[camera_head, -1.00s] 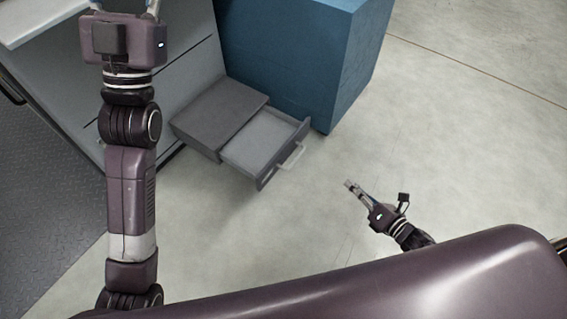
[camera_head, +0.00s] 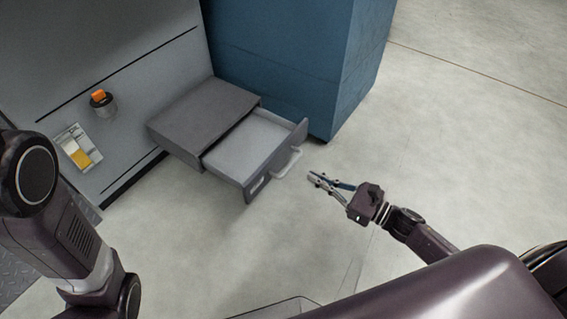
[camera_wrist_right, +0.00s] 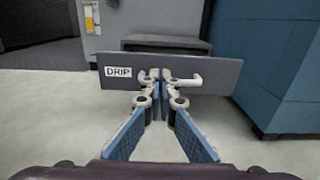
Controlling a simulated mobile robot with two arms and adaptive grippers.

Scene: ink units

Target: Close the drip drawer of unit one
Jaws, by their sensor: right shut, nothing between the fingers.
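The drip drawer (camera_head: 248,140) is grey and slides out of a low grey housing (camera_head: 200,112); it stands open with its pale inside showing. Its front has a light handle (camera_head: 289,163). In the right wrist view, the drawer front (camera_wrist_right: 215,72) fills the middle, with a white "DRIP" label (camera_wrist_right: 118,72) left of the handle (camera_wrist_right: 187,80). My right gripper (camera_head: 314,178) is shut and empty, just in front of the drawer front, pointing at it with a small gap in the head view. Its fingertips (camera_wrist_right: 160,76) overlap the handle area in the wrist view. My left gripper is out of view.
A blue cabinet (camera_head: 275,60) stands right beside the drawer housing. A grey panel (camera_head: 130,50) behind it carries an orange-topped knob (camera_head: 98,97) and a yellow-and-white item (camera_head: 78,150). The floor (camera_head: 460,130) to the right is clear.

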